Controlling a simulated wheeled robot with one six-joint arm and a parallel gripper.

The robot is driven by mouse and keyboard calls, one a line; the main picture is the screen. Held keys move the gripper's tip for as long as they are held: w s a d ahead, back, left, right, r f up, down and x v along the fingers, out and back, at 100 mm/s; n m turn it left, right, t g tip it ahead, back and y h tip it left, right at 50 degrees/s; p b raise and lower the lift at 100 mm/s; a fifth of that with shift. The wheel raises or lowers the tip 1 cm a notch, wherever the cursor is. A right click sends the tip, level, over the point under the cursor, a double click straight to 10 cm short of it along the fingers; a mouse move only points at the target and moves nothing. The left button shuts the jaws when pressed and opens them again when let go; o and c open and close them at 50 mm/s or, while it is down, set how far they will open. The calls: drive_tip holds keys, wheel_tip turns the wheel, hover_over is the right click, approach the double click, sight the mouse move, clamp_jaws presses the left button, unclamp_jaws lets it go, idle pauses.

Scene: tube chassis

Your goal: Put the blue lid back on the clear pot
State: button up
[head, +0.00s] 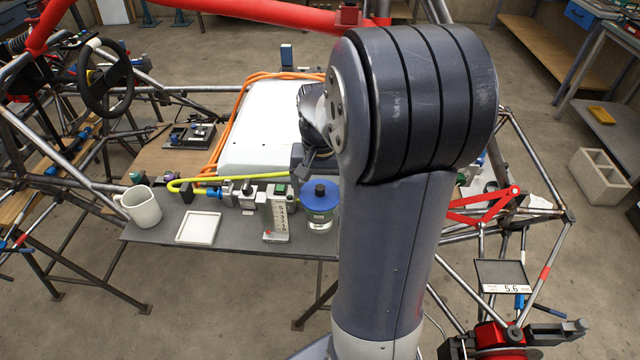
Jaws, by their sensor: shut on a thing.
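The clear pot (319,226) stands near the front edge of the grey table in the head view, with clear sides and a pale label. The blue lid (310,200), a disc with a dark knob on top, shows directly at the pot's mouth. Whether it rests on the rim or is held just above it, I cannot tell from this angle. My gripper (314,164) is just above the lid, partly hidden behind my arm. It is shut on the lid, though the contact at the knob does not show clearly.
A white gauge block (277,218) stands close left of the pot. Further left are a white square tray (199,227) and a white mug (142,207). A yellow hose (205,179) and a white case (262,125) lie behind. My arm hides the table's right part.

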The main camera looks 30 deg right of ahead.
sight(320, 186)
drive_tip(key=o, duration=0.7)
wheel_tip(320, 186, up, 8)
drive_tip(key=p, duration=0.7)
drive_tip(key=shift+r, duration=1.5)
wheel_tip(320, 186, down, 9)
drive_tip(key=b, duration=0.5)
drive_tip(key=shift+r, duration=0.1)
drive_tip(key=shift+r, duration=0.1)
